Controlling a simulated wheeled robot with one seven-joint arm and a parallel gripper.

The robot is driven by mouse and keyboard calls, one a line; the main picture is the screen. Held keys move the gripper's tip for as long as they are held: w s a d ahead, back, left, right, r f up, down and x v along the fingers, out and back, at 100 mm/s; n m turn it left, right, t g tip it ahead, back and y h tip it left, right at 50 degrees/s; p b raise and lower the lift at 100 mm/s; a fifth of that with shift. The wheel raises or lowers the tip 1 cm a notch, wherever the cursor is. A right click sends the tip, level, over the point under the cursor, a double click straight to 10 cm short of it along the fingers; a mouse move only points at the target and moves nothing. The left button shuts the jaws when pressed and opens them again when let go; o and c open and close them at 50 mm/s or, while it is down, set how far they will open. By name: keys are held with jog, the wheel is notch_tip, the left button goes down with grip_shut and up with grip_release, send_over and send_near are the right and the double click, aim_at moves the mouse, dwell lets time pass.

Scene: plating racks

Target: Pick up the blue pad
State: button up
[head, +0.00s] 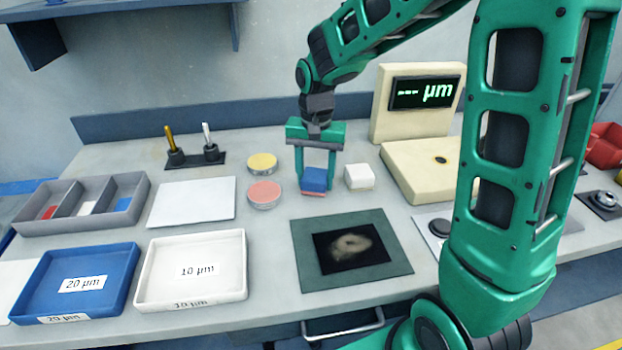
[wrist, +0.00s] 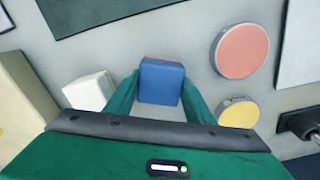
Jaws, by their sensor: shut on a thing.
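The blue pad (head: 315,178) is a small blue block between the fingers of my gripper (head: 317,182). In the wrist view the blue pad (wrist: 160,84) sits between the two green fingers (wrist: 160,92), which close on its sides. A thin red layer (head: 313,193) shows under the blue pad and along its far edge in the wrist view (wrist: 162,59). I cannot tell whether the red layer is a separate pad or touches the bench. A white block (head: 359,177) stands just right of the gripper in the head view.
Pink (head: 264,195) and yellow (head: 262,163) round tins stand left of the gripper. A dark-framed mat (head: 303,258) lies in front. A cream gauge (head: 416,172) stands at right. A divided grey tray (head: 138,205), a blue tray (head: 125,275) and a white tray (head: 240,262) are left.

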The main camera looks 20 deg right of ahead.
aim_at(315, 174)
jog(key=shift+r, duration=0.7)
notch_tip(315, 174, up, 3)
jog(key=shift+f, duration=0.1)
jog(key=s+a+r, duration=0.6)
jog(key=s+a, duration=0.1)
jog(key=a, duration=0.2)
jog(key=shift+s+r, duration=0.3)
jog(key=shift+r, duration=0.05)
